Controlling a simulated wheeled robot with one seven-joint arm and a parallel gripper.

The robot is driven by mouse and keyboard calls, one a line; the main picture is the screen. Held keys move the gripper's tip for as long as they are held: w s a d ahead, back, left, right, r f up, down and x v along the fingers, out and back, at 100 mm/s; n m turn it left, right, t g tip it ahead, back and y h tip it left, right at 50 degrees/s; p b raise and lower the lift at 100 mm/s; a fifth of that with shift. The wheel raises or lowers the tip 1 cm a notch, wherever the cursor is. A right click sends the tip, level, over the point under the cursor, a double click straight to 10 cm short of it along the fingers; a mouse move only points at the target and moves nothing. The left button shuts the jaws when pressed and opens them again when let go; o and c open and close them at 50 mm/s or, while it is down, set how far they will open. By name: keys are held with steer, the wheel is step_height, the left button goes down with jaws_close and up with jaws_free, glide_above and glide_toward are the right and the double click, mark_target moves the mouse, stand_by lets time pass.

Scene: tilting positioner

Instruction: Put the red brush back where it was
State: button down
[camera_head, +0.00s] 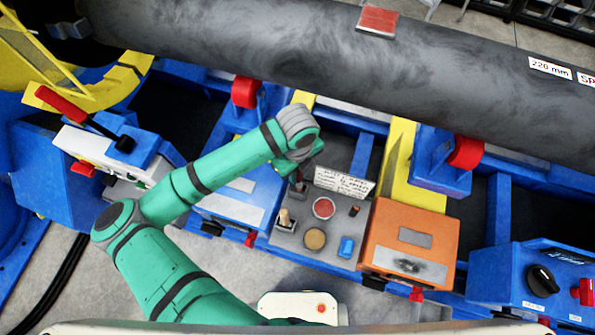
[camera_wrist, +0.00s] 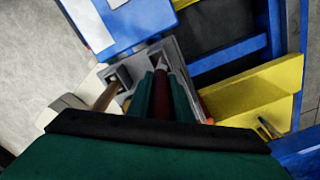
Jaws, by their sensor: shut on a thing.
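My gripper (camera_head: 299,178) is at the back left of a grey tool panel (camera_head: 338,227) in the head view. In the wrist view, my gripper's two green fingers (camera_wrist: 162,92) are shut on a dark red handle, which I take as the red brush (camera_wrist: 161,102). It points down into or just above a back compartment of the grey panel; whether it touches is unclear. In the head view the brush is mostly hidden by my wrist. A wooden-handled tool (camera_head: 284,217) stands in a square holder in front; it shows left of my fingers in the wrist view (camera_wrist: 104,98).
The panel also bears a red round piece (camera_head: 323,207), a tan round piece (camera_head: 315,239), a blue piece (camera_head: 347,247) and a written card (camera_head: 345,182). An orange box (camera_head: 412,236) is at right, a blue box (camera_head: 237,200) at left. A large grey pipe (camera_head: 330,60) lies behind.

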steer(key=c, duration=1.6)
jaws_free()
step_height(320, 180, up, 13)
steer(key=shift+r, duration=0.15)
